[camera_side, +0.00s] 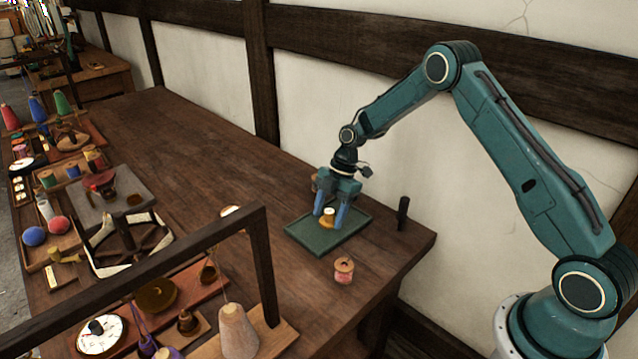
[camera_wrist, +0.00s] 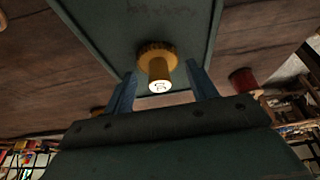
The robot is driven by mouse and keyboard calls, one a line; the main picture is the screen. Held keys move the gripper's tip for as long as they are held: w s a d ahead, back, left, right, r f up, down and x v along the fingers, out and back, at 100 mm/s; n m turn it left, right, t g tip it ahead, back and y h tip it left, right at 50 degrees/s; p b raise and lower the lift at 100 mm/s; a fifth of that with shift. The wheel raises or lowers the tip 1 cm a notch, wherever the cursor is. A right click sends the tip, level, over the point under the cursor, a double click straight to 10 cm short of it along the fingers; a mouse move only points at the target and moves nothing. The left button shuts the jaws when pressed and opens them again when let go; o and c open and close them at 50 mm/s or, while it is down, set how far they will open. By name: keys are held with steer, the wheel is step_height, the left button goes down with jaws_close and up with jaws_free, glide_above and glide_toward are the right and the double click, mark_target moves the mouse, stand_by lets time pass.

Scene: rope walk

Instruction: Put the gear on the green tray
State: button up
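The gear (camera_side: 328,221) is a yellow-brown toothed wheel with a pale hub. It appears to rest on the green tray (camera_side: 352,232), near the tray's middle, with its hub up. In the wrist view the gear (camera_wrist: 158,59) lies between my fingers, and the tray (camera_wrist: 104,28) spreads beyond it. My gripper (camera_side: 330,219) points down over the tray with a blue finger on either side of the gear. In the wrist view my gripper (camera_wrist: 162,76) is open, with a visible gap between each finger and the gear.
A spool with pink thread (camera_side: 344,271) stands in front of the tray, and a dark peg (camera_side: 403,213) stands to its right. A dark wooden frame (camera_side: 262,262) rises at the front left. Spools, cones and trays crowd the table's left end. The table's back middle is clear.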

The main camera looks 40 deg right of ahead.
steer(key=shift+r, duration=0.15)
steer(key=v, duration=1.2)
stand_by(0.7)
steer(key=s+a+r+m+t+h, duration=0.1)
steer(key=s+a+r+m, duration=0.3)
steer(key=s+r, duration=0.4)
steer(key=s+a+r+m+t+h, duration=0.1)
steer(key=s+a+r+m+t, duration=0.2)
steer(key=s+r, duration=0.45)
steer(key=s+r+m+t+h, duration=0.1)
steer(key=s+r+m+h, duration=0.1)
steer(key=s+m, duration=0.9)
steer(key=s+a, duration=0.1)
steer(key=s, duration=0.6)
steer(key=shift+s+t, duration=0.3)
steer(key=shift+s, duration=0.05)
